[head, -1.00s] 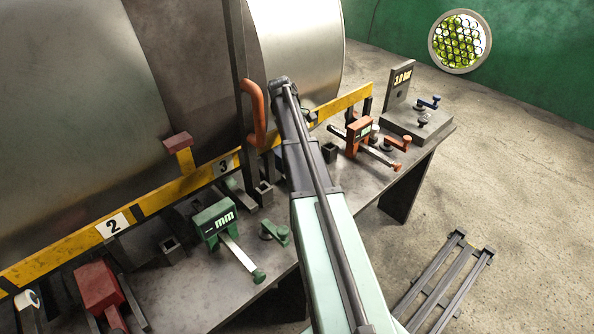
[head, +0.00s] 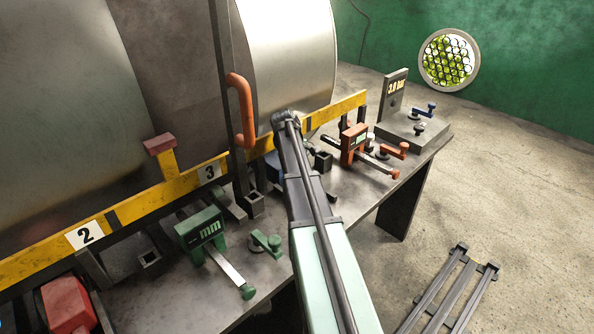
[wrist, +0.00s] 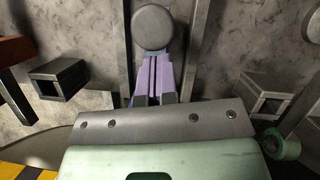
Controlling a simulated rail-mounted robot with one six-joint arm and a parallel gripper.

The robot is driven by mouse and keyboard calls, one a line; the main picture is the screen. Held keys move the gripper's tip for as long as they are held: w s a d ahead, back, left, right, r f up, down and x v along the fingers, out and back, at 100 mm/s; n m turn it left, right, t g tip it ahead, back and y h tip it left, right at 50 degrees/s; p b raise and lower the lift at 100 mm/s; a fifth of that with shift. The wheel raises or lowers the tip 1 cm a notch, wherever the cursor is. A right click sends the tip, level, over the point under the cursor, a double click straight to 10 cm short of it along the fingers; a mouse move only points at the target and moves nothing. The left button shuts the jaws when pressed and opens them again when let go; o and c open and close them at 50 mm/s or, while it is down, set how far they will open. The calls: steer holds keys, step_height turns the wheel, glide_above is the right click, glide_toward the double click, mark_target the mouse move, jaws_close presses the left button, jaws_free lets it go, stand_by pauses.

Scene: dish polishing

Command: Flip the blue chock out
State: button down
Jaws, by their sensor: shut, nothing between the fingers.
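The blue chock (head: 275,166) shows only as a small blue patch in the head view, beside the yellow rail and mostly hidden behind my arm. In the wrist view my gripper (wrist: 154,62) has its lavender fingers together, with no gap holding anything. They point between two dark upright bars, towards a round grey disc (wrist: 153,27). Slivers of blue show beside the fingers, but I cannot tell whether they touch the chock. In the head view my gripper is hidden by my own arm.
A yellow rail (head: 130,205) runs along the bench in front of large metal drums. A green gauge (head: 203,232) and a red block (head: 68,305) stand left, an orange gauge (head: 354,143) right. An orange curved handle (head: 243,110) rises near my arm.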

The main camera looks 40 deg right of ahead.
steer(key=shift+s, duration=0.1)
steer(key=s, duration=0.8)
steer(key=shift+s+d, duration=0.25)
steer(key=shift+d, duration=0.15)
steer(key=p+v, duration=0.9)
steer(key=v, duration=0.1)
steer(key=shift+p, duration=0.3)
